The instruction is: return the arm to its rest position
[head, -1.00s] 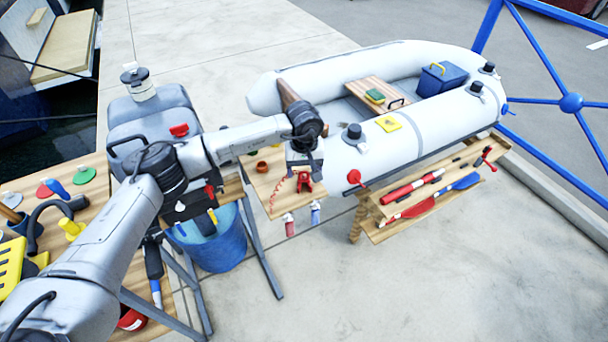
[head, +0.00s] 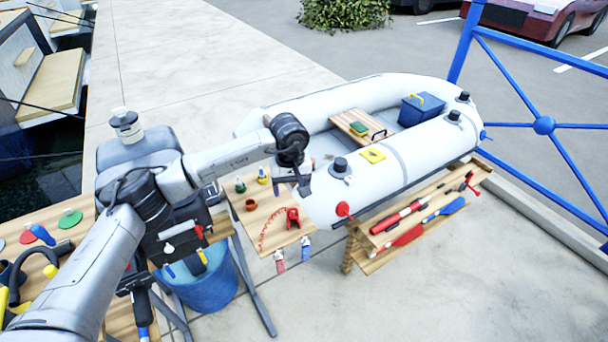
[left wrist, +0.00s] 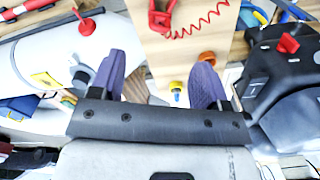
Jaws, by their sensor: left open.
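My left gripper (head: 299,188) is open and empty, held in the air beside the near end of the white inflatable dinghy (head: 308,206). In the left wrist view its two fingers are spread apart (left wrist: 161,75) with nothing between them. A red clip-like piece (head: 293,218) with a coiled red cord lies below it on a small wooden table (head: 262,222); it also shows at the top of the left wrist view (left wrist: 160,18). My left arm is stretched out from the lower left. My right gripper is not in view.
An orange cup (head: 250,204) and small bottles stand on the small table. An outboard motor (head: 140,150) and a blue bucket (head: 205,281) are under and beside my arm. A wooden bench (head: 384,232) with red and blue paddles is at the right. Open concrete lies in front.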

